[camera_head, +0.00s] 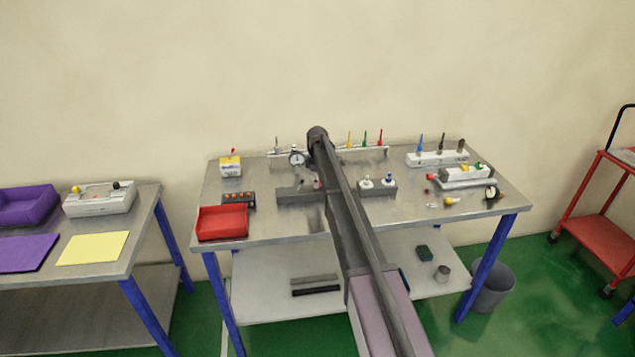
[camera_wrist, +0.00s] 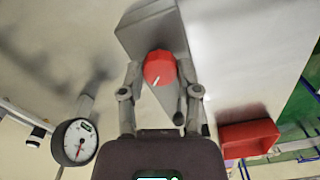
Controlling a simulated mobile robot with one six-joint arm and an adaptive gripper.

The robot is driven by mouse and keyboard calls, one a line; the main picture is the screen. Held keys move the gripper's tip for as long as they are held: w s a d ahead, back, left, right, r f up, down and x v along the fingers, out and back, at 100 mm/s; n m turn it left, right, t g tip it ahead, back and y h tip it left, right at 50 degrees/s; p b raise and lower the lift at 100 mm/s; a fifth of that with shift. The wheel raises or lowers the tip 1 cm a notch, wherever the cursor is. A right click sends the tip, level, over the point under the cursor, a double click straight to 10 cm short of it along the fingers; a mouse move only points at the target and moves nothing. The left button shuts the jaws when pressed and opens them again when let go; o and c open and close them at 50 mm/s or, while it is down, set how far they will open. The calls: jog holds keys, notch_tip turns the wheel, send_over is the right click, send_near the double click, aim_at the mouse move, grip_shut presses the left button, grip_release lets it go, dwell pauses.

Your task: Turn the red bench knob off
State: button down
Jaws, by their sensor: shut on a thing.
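The red bench knob (camera_wrist: 160,66) shows at the top middle of the wrist view, on a grey housing (camera_wrist: 150,28). A short white mark on its face slants down to the left. My gripper (camera_wrist: 162,80) has one finger on each side of the knob and is shut on it. In the head view my arm crosses the middle of the bench, and the grey block (camera_head: 290,195) shows beside it. My fingers and most of the knob are hidden there.
A dial gauge (camera_head: 297,158) stands close left of my arm; it also shows in the wrist view (camera_wrist: 75,142). A red tray (camera_head: 222,223) sits at the bench's front left. White valves (camera_head: 366,183) stand just right of my arm. The bench's front middle is clear.

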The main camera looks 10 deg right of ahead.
jog(key=shift+m, duration=0.4)
jog(key=m, duration=0.3)
jog(key=shift+m, duration=0.3)
jog(key=m, duration=0.4)
jog(key=shift+m, duration=0.3)
jog(key=m, duration=0.8)
jog(key=shift+s+m, duration=0.1)
jog(key=shift+m, duration=0.3)
jog(key=shift+c, duration=1.5)
grip_release()
